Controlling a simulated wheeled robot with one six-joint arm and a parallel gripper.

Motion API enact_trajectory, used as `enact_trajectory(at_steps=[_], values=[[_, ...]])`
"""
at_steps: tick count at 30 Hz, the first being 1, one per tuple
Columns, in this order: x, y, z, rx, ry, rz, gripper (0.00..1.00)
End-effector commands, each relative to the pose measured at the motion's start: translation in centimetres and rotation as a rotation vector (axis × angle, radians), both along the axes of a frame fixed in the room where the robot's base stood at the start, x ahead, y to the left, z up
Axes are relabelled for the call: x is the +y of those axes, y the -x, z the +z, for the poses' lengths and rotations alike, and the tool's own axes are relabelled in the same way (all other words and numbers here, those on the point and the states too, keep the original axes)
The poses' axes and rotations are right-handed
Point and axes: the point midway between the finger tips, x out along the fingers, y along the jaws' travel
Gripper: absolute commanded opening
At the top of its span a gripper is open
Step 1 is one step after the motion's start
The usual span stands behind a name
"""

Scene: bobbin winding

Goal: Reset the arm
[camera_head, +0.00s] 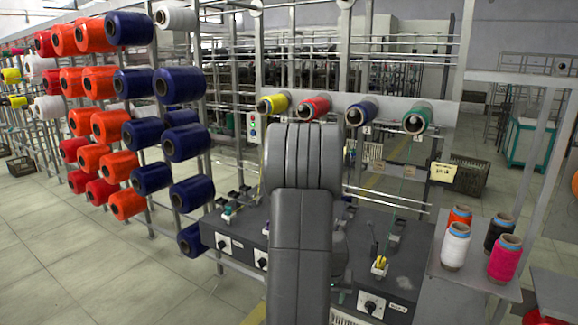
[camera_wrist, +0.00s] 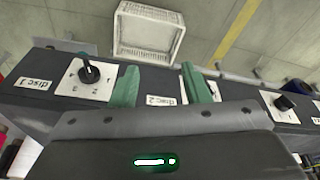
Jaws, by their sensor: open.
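My gripper (camera_wrist: 160,88) shows in the wrist view with two green fingers spread apart and nothing between them. It faces the dark front panel of the winding machine (camera_wrist: 40,72); a "disc 2" label shows between the fingers. A black knob on a white plate (camera_wrist: 88,76) is left of the fingers and another knob (camera_wrist: 284,102) is to the right. In the head view my grey arm stands upright in the middle and hides the gripper and part of the machine (camera_head: 385,295).
A rack of orange and blue spools (camera_head: 130,28) stands left. Thread cones stand on a side table (camera_head: 462,280) at right. A white crate (camera_wrist: 148,38) lies on the floor.

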Motion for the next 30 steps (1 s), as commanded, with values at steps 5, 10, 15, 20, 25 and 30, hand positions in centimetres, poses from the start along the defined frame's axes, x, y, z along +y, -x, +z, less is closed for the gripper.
enact_trajectory(at_steps=[5,10,15,20,25,30], values=[[2.7,-0.4,-2.8,0.003,-0.001,0.054,0.42],[5.1,-0.5,-5.1,0.003,-0.004,0.099,0.42],[7.3,-0.5,-7.1,0.002,-0.008,0.14,0.42],[8.6,-0.4,-8.3,0.001,-0.011,0.166,0.42],[9.2,-0.3,-8.8,0.001,-0.013,0.177,0.42],[9.2,-0.4,-8.9,0.0,-0.012,0.178,0.42]])
